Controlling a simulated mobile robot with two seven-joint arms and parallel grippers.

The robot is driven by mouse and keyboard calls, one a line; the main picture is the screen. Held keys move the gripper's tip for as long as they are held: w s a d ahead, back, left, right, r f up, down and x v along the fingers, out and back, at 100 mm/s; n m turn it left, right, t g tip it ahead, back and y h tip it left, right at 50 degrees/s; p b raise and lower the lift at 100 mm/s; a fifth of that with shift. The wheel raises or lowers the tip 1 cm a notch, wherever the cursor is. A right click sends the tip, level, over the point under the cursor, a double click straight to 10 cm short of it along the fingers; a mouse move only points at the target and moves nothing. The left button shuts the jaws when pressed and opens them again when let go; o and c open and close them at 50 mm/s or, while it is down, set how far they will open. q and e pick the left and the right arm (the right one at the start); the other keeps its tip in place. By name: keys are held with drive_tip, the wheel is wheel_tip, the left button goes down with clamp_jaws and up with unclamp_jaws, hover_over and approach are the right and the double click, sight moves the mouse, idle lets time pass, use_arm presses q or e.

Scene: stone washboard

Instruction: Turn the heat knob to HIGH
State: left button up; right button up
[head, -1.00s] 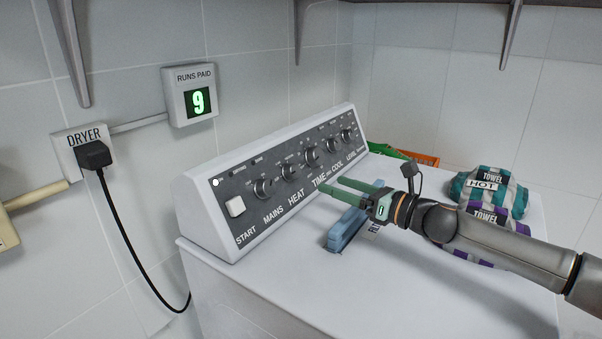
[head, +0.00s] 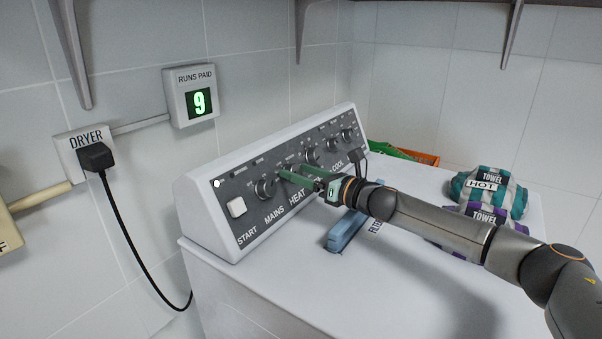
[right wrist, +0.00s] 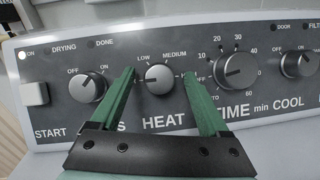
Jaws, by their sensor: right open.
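The heat knob (right wrist: 159,79) is a round grey knob above the word HEAT in the right wrist view, with LOW and MEDIUM marked above it. The label on its right side is mostly hidden by a finger. My right gripper (right wrist: 159,84) is open, its two green fingers on either side of the heat knob; I cannot tell if they touch it. In the head view the right gripper (head: 297,174) reaches the dryer panel (head: 226,188) and covers most of the heat knob. My left gripper is not in view.
The mains knob (right wrist: 88,88) is close left of the fingers and the time knob (right wrist: 235,69) close right. A blue filter handle (head: 346,230) stands on the dryer top below my right arm.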

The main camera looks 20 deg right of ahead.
drive_tip(key=shift+c, duration=0.2)
clamp_jaws()
idle(0.3)
